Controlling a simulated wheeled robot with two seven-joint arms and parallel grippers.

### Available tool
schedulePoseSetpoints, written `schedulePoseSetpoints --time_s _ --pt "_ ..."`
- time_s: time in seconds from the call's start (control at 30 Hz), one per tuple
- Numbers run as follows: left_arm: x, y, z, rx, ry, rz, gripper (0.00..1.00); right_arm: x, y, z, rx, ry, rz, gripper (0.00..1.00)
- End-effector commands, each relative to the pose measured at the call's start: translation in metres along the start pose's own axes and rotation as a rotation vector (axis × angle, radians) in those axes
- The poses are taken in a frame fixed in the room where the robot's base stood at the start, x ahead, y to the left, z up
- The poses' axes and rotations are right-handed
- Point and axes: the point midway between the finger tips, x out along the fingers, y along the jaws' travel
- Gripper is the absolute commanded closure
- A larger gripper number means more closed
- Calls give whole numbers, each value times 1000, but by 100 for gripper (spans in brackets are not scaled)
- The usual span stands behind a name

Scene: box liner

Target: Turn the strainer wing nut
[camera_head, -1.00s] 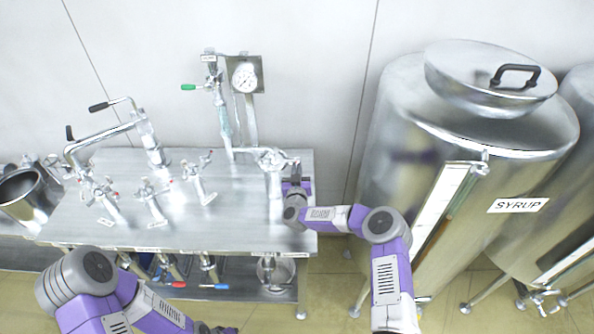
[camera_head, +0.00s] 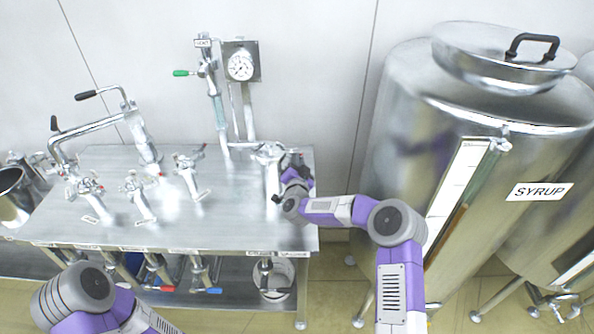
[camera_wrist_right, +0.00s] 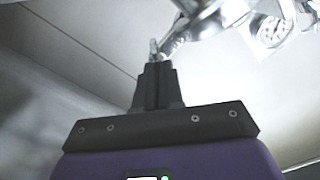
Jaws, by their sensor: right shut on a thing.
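The strainer (camera_head: 272,178) is a shiny upright metal cylinder at the right end of the steel bench. My right gripper (camera_head: 297,170) is at its upper right side. In the right wrist view, the dark fingers of the right gripper (camera_wrist_right: 155,68) are closed together on a small metal piece, the wing nut (camera_wrist_right: 153,47), whose tip sticks out above them. The fingers hide most of the nut. Blurred shiny pipework (camera_wrist_right: 205,20) lies just beyond. My left arm shows at the lower left in the head view, but its gripper is out of the picture.
The steel bench (camera_head: 225,215) carries several valves (camera_head: 135,190) left of the strainer. A pressure gauge (camera_head: 240,66) and a green-handled valve (camera_head: 205,68) stand behind. A large syrup tank (camera_head: 400,130) stands close on the right of my right arm.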

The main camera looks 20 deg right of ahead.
Motion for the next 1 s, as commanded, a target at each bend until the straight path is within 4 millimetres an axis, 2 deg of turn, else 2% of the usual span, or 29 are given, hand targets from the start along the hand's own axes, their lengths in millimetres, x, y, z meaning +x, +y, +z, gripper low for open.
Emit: schedulePoseSetpoints --time_s 0.03,0.6,1.0 --pt "13 -5 0 0 0 0 57 0 4 4 45 3 -2 100" --pt "87 -32 -4 0 0 0 57 0 6 5 576 1 -1 100" --pt "118 -44 -5 0 0 0 57 0 6 4 821 -1 -1 100"
